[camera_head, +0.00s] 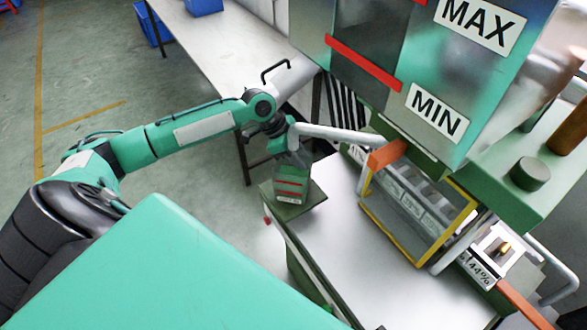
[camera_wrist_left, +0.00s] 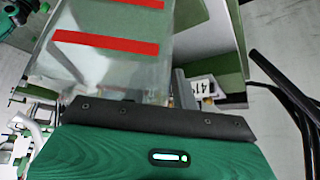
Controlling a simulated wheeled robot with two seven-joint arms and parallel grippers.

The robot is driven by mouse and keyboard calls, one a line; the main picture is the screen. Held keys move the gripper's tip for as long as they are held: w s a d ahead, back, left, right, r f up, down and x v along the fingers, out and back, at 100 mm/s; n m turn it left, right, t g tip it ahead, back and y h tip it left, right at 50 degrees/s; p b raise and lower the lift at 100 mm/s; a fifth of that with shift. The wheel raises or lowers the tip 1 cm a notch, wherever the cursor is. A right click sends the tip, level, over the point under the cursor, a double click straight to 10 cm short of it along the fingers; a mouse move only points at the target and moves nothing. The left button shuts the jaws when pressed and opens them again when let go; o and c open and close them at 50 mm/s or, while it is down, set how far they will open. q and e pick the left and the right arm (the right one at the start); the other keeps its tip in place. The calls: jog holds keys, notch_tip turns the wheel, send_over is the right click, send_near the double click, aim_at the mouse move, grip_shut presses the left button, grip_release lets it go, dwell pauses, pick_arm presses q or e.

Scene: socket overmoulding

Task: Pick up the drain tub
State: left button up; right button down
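The drain tub (camera_head: 291,176) is a clear, greenish tub with red stripes and a small white label low on its front. It stands upright on a small green ledge (camera_head: 316,197) at the left end of the machine. My left gripper (camera_head: 284,143) is at the tub's top, its fingers mostly hidden by the wrist. In the left wrist view the tub (camera_wrist_left: 110,70) fills the upper left, close to the gripper's dark front edge. The fingers do not show clearly there, so I cannot tell whether they grip the tub. My right gripper is out of view.
The machine's large tank (camera_head: 420,62) with MAX and MIN labels rises to the right. A yellow-framed guard (camera_head: 372,213) and a grey pipe (camera_head: 345,134) are near the tub. A grey table (camera_head: 225,50) stands behind. Open floor (camera_head: 85,75) lies left.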

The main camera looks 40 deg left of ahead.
pick_arm(q)
jog(key=shift+f, duration=0.2)
grip_shut()
jog(key=shift+r, duration=0.2)
